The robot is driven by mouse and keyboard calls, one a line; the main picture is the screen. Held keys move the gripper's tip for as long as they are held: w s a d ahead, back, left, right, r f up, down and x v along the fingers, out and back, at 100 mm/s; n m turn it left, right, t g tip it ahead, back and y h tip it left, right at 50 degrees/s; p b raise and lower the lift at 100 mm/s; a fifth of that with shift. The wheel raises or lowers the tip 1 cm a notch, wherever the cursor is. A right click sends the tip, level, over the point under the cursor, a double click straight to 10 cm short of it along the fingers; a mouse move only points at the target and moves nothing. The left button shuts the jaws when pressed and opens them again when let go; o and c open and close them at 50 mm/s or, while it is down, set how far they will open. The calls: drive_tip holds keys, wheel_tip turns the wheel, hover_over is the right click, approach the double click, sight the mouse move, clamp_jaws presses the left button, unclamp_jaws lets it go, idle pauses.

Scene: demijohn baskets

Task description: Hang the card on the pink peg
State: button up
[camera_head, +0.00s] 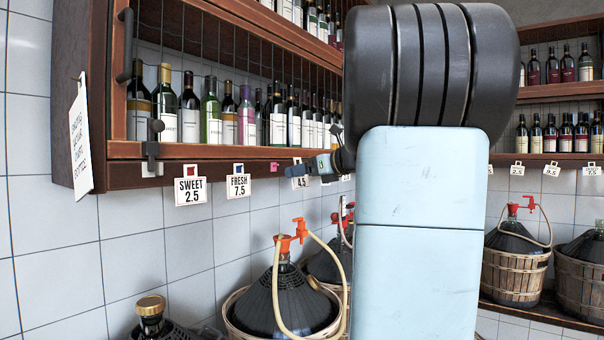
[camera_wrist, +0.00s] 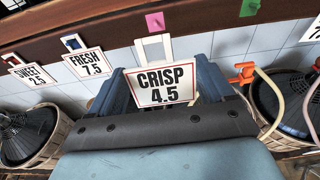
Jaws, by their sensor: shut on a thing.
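The white card reading CRISP 4.5 (camera_wrist: 165,85) is between the blue fingers of my gripper (camera_wrist: 162,92), which is shut on it. Its white hanging loop stands up above the text, below the pink peg (camera_wrist: 155,21) and apart from it in the wrist view. The pink peg also shows in the head view (camera_head: 274,167), bare, on the wooden shelf edge. There my gripper (camera_head: 311,168) is to the right of the peg, and the card (camera_head: 299,183) is partly hidden behind the fingers.
The SWEET card (camera_head: 190,191) and FRESH card (camera_head: 239,186) hang left of the pink peg. A bare green peg (camera_wrist: 249,8) is to its right. Wine bottles stand on the shelf above. A demijohn (camera_head: 284,300) with an orange tap sits in a basket below.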

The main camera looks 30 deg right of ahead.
sight(274, 175)
drive_tip(key=shift+r+x, duration=0.15)
drive_tip(key=shift+x, duration=1.05)
drive_tip(key=shift+r+x, duration=0.15)
drive_tip(key=shift+x, duration=1)
drive_tip(key=shift+r+x, duration=0.15)
drive_tip(key=shift+x, duration=0.5)
drive_tip(key=shift+r+x, duration=0.15)
drive_tip(key=shift+x, duration=0.5)
drive_tip(key=shift+w+a+f, duration=0.25)
drive_tip(key=shift+w, duration=0.25)
